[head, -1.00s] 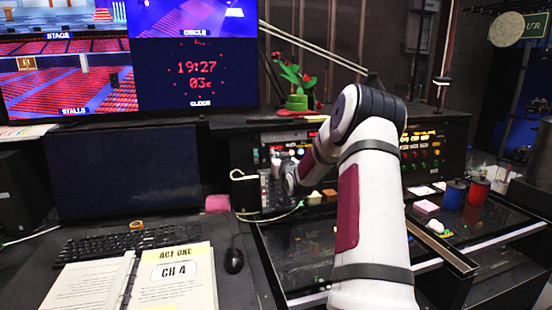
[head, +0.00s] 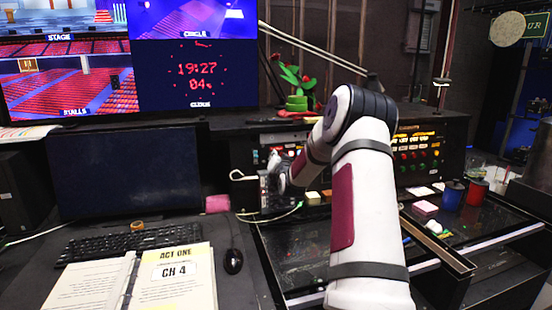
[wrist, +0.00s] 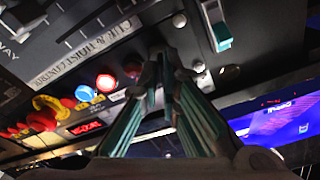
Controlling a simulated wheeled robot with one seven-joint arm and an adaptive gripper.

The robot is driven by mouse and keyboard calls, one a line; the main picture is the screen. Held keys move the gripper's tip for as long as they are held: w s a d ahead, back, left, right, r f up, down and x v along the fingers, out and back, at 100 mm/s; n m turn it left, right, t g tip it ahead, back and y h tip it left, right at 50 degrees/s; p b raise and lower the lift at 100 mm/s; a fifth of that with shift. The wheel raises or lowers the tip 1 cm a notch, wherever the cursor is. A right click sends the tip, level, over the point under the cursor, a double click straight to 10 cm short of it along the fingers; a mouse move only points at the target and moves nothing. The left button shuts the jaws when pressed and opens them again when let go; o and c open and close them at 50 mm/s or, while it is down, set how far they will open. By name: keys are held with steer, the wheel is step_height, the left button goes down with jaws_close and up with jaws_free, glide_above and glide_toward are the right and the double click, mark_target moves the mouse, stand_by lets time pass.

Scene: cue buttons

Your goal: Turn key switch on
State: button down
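My gripper (head: 275,165) is at the front of the dark control panel (head: 415,160) in the head view, left of my arm. In the wrist view its two teal-padded fingers (wrist: 163,65) converge close together in front of the panel face, which is lettered "CUE & HOIST". I cannot tell whether the tips are pressed together, hold something or are slightly apart. The key switch is not clearly visible; the fingers may hide it. A blue button (wrist: 85,92) and a red-orange button (wrist: 106,82) sit left of the fingers.
In the wrist view, red knobs on yellow (wrist: 45,105) and a red display (wrist: 85,127) are farther left. A teal and white lever (wrist: 216,25) is right of the fingers. In the head view, a monitor (head: 125,172), an open binder (head: 180,280) and a plant (head: 297,85) are nearby.

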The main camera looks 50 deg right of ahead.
steer(key=m, duration=0.3)
steer(key=m+g+p, duration=0.1)
steer(key=m, duration=0.3)
steer(key=shift+h, duration=0.3)
steer(key=m+g+p, duration=0.1)
steer(key=m+p, duration=0.1)
steer(key=m, duration=0.4)
stand_by(0.3)
steer(key=c, duration=1.8)
jaws_free()
steer(key=v, duration=1.2)
steer(key=shift+r, duration=0.1)
